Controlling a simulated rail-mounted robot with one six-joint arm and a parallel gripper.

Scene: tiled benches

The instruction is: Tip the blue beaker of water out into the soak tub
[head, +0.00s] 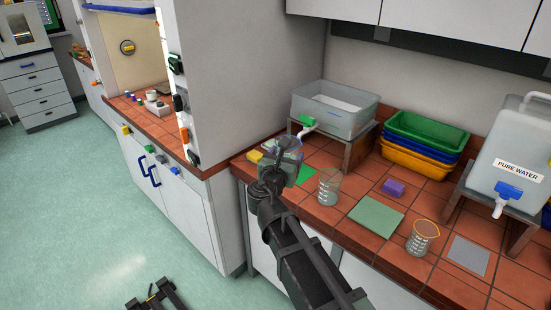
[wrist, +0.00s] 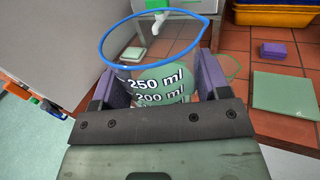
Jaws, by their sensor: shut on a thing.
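My gripper (head: 275,172) is shut on the blue-rimmed beaker (wrist: 113,61), clear glass with "250 ml" and "200 ml" marks. In the wrist view its pads grip the beaker from both sides, with the rim above them. In the head view the beaker (head: 287,145) is over the bench, in front of the tap, partly hidden by my gripper. I cannot tell how much water is in it. A grey open tub (head: 335,118), which may be the soak tub, stands on a raised stand behind, to the right; a green-handled tap (head: 308,122) is at its front.
A clear beaker (head: 329,188) and an orange-rimmed beaker (head: 422,237) stand on the tiled bench. A purple block (head: 393,188), a green pad (head: 376,217), stacked trays (head: 425,140) and a "PURE WATER" tank (head: 512,150) are to the right. A wall panel (head: 250,75) rises on the left.

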